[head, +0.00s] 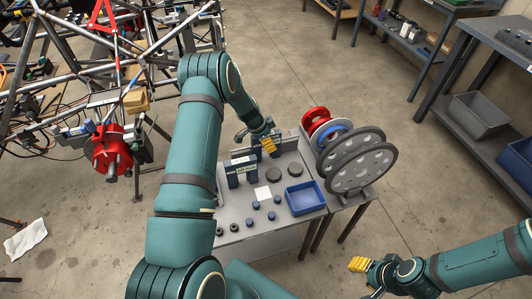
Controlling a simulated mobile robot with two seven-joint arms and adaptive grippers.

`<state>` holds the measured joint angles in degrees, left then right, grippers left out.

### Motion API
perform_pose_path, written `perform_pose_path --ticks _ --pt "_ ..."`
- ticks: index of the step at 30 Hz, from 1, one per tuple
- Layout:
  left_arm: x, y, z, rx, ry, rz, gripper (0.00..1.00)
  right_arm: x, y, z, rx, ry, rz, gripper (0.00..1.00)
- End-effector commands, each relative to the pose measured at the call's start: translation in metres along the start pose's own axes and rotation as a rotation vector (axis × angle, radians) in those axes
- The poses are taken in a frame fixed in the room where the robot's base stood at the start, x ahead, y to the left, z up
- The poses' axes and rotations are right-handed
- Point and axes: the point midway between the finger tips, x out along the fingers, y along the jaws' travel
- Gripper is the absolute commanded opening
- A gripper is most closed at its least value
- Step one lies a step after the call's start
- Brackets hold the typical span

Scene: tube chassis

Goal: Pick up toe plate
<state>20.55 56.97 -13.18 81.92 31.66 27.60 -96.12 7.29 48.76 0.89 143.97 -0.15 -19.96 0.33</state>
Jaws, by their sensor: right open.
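No part is clearly marked as the toe plate, and I cannot tell which one it is. Large grey perforated discs (358,172) stand upright on a rack at the small table's right side. Grey upright blocks (241,172) with light labels stand at the table's back left. My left gripper (268,146), with yellow fingers, is over the table's back edge near these blocks; its jaw opening is hidden. My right gripper (358,265), with yellow fingertips, is open over bare floor right of and in front of the table, apart from everything.
A tube chassis (60,85) with a red hub (112,150) stands left. Shelving (470,95) stands right. Floor between is clear.

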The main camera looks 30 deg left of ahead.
Motion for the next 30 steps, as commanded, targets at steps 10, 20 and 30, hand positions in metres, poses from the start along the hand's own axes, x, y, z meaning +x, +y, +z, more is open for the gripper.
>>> perform_pose_path --ticks 10,20,30 --pt "0.000 0.000 0.000 0.000 0.000 0.000 0.00 0.000 0.000 0.000 0.000 0.000 0.000 0.47" --pt "0.000 0.000 -0.001 0.001 0.001 -0.001 0.00 0.000 0.000 0.000 0.000 0.000 0.000 0.47" --pt "-0.021 -0.001 -0.010 0.002 0.003 -0.003 0.00 -0.015 -0.006 -0.001 0.000 0.000 0.000 0.47"
